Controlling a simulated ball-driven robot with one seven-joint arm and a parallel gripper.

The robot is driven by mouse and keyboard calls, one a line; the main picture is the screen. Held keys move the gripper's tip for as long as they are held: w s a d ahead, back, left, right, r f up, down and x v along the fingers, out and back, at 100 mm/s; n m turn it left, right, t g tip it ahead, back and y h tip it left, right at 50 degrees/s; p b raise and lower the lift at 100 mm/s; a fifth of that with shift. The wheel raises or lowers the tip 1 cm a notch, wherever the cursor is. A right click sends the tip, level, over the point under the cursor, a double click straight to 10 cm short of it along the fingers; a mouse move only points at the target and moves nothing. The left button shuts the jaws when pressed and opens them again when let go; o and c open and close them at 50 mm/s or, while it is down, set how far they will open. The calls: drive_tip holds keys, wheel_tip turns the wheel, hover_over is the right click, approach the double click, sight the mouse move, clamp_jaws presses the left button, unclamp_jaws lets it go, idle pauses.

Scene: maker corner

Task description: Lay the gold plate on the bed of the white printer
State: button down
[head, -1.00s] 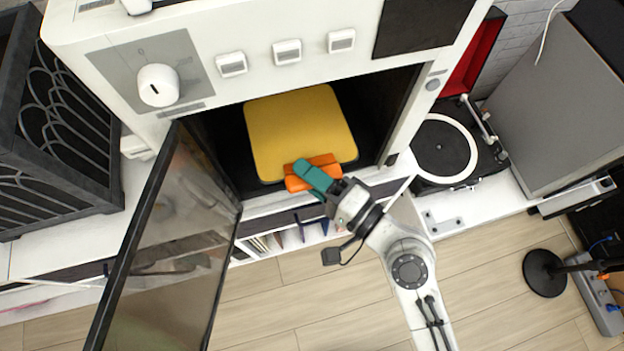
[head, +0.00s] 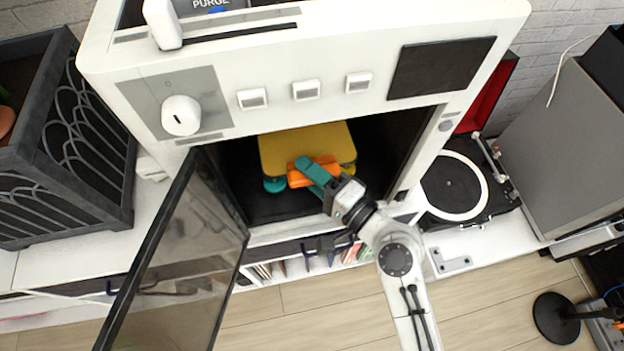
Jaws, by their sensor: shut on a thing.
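The gold plate (head: 308,143) is inside the open chamber of the white printer (head: 322,68), with its back part hidden behind the printer's front panel. An orange grip piece (head: 296,178) is at its front edge. My gripper (head: 313,172), with teal fingers, is shut on this orange piece from the front. A teal piece (head: 274,185) shows under the plate's front left corner; I cannot tell what it is. The dark chamber floor (head: 272,208) shows in front of the plate. I cannot tell whether the plate touches the bed, which is hidden beneath it.
The printer's glass door (head: 180,255) hangs open at the left. A dark crate with arched sides (head: 75,150) stands left of the printer. A record player (head: 455,185) and a grey speaker (head: 565,145) stand on the right. The white shelf top in front is narrow.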

drive_tip(key=shift+w+a, duration=0.25)
drive_tip(key=shift+w, duration=0.55)
drive_tip(key=shift+w+a, duration=0.2)
drive_tip(key=shift+w, duration=0.55)
drive_tip(key=shift+f+b, duration=1.75)
drive_tip(key=shift+b, duration=0.1)
drive_tip(key=c, duration=0.8)
unclamp_jaws()
drive_tip(key=shift+c, duration=0.2)
drive_tip(key=shift+o, duration=0.3)
drive_tip(key=o, duration=0.8)
drive_tip(key=shift+f, duration=0.15)
drive_tip(key=shift+f+b, duration=0.35)
drive_tip(key=shift+b, duration=0.15)
